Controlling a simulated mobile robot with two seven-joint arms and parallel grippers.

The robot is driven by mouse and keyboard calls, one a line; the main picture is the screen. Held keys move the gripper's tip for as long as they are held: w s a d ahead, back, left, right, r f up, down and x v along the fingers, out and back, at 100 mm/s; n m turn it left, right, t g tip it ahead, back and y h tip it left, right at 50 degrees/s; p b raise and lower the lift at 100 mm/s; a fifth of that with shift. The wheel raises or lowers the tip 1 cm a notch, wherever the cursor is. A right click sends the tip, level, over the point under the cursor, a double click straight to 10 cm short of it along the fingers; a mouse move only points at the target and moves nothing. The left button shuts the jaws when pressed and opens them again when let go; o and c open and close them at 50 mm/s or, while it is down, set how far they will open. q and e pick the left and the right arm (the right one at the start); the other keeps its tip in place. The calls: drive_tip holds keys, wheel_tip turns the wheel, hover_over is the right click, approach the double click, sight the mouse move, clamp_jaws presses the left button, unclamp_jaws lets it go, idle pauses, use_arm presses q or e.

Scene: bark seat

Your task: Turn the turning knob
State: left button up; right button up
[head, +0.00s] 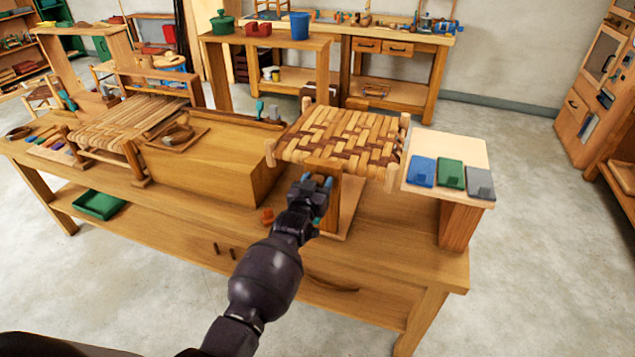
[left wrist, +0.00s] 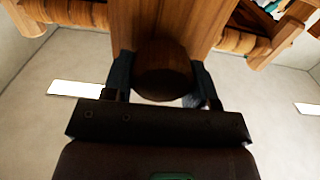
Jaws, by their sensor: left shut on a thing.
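The turning knob (left wrist: 163,68) is a round, dark brown wooden piece in the left wrist view. It sits against a wooden post (left wrist: 160,20), which in the head view stands under a woven bark seat (head: 345,135). My left gripper (head: 316,184) reaches the post from the front, below the seat's near edge. In the left wrist view its two fingers (left wrist: 163,82) are on either side of the knob, shut on it. In the head view the gripper hides the knob. My right gripper is in neither view.
The workbench (head: 190,222) carries a wooden block (head: 215,160) left of the seat and a pale board (head: 450,150) with blue, green and grey pieces at right. A small orange item (head: 268,216) lies near my left wrist. A green tray (head: 99,205) is on the lower shelf.

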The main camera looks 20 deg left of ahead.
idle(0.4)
use_arm(q)
drive_tip(key=o, duration=0.9)
drive_tip(key=s, duration=1)
drive_tip(key=shift+s+a, duration=0.2)
drive_tip(key=shift+s, duration=0.2)
drive_tip(key=shift+f, duration=0.15)
drive_tip(key=s+a+f+g, duration=0.2)
drive_tip(key=s+f, duration=0.2)
drive_tip(key=s, duration=0.5)
drive_tip(key=s+a+f+g, duration=0.2)
drive_tip(key=s+f, duration=0.3)
drive_tip(key=s, duration=0.4)
drive_tip(key=s+a+f+g, duration=0.2)
drive_tip(key=s+a+f, duration=0.1)
drive_tip(key=s, duration=0.5)
drive_tip(key=shift+s+a+f+m+y, duration=0.1)
drive_tip(key=shift+s+f+m+y, duration=0.25)
drive_tip(key=shift+f, duration=0.3)
